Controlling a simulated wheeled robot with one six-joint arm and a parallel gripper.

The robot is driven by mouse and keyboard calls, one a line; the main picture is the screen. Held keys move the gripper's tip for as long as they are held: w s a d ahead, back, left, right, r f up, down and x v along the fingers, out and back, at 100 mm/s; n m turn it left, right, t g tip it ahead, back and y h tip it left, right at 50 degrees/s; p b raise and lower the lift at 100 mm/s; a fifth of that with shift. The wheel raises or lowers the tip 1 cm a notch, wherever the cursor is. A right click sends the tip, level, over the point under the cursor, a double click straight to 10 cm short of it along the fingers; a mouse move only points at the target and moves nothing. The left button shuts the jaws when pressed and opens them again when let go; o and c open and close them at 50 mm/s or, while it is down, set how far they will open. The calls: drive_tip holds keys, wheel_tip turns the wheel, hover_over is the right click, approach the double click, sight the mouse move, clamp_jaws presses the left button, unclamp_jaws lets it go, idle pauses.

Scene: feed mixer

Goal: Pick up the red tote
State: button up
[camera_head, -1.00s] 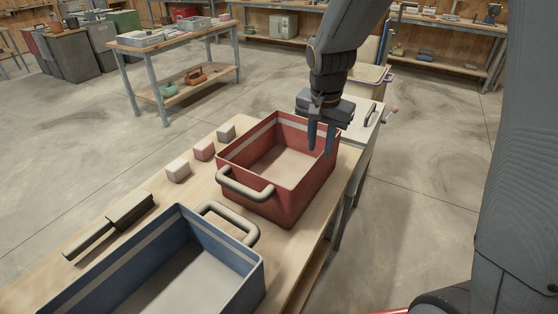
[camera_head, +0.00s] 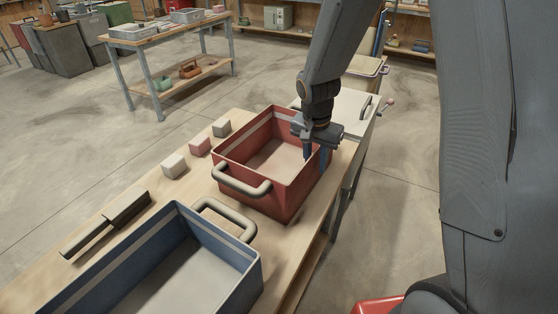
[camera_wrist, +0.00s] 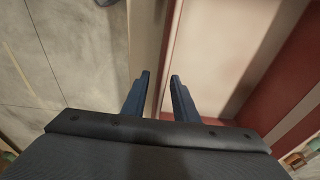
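The red tote (camera_head: 298,195) stands upright on the wooden bench, with a beige handle on its near end. It looks empty. My gripper (camera_head: 315,156) is over its right side wall, toward the far end, pointing down. In the wrist view the tote's inside and far red wall (camera_wrist: 290,82) fill the right half. The two dark fingers (camera_wrist: 160,92) are apart with nothing gripped, and the tote's red rim line runs between them. I cannot tell how deep the fingers reach beside the wall.
A blue tote (camera_head: 185,262) stands nearer on the bench (camera_head: 128,182). Small blocks (camera_head: 200,146) and a dark brush-like tool (camera_head: 108,222) lie along the left edge. A white-topped unit (camera_head: 348,105) adjoins the far end. Floor is open on both sides.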

drive_tip(key=shift+f, duration=0.65)
drive_tip(key=shift+c, duration=0.3)
drive_tip(key=shift+d, duration=0.1)
clamp_jaws()
drive_tip(key=shift+w, duration=0.1)
idle(0.5)
